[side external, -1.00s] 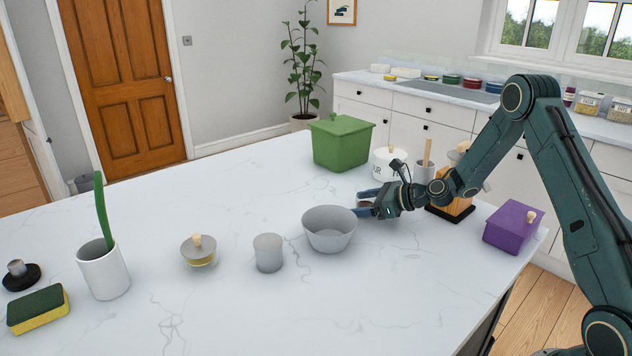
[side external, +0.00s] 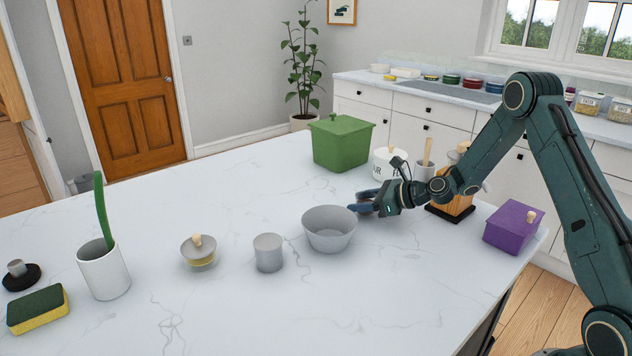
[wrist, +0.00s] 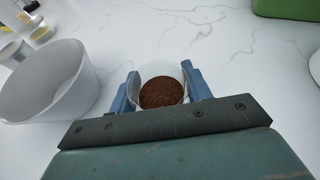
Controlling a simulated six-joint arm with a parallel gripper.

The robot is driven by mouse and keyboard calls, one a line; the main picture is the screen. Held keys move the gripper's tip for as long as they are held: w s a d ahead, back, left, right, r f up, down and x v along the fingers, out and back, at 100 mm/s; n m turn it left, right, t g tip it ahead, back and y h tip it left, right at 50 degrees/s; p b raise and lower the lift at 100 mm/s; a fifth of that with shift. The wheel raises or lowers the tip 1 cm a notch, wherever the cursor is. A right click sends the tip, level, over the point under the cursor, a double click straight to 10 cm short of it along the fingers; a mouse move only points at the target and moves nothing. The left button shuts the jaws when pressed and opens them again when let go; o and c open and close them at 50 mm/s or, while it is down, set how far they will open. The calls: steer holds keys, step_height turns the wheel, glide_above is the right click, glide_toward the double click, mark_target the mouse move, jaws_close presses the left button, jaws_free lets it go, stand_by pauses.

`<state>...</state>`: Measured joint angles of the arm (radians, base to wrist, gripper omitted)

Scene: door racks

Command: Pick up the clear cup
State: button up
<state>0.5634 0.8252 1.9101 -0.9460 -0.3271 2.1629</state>
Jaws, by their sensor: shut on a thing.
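The clear cup (wrist: 161,92), with brown grainy contents, sits between the two blue fingers of my gripper (wrist: 160,78) in the wrist view. The fingers touch the cup on both sides, and my gripper is shut on it. In the side view my gripper (side external: 366,201) is low over the counter, just right of the grey bowl. There the fingers mostly hide the cup, and I cannot tell whether it is off the counter.
The grey bowl (side external: 329,230) stands close to my gripper's left. A green box (side external: 341,145) and white canister (side external: 383,163) stand behind, a purple box (side external: 512,228) to the right. The front counter (side external: 400,300) is clear.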

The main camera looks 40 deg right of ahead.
step_height(320, 180, up, 20)
steer(key=shift+f, duration=0.25)
stand_by(0.3)
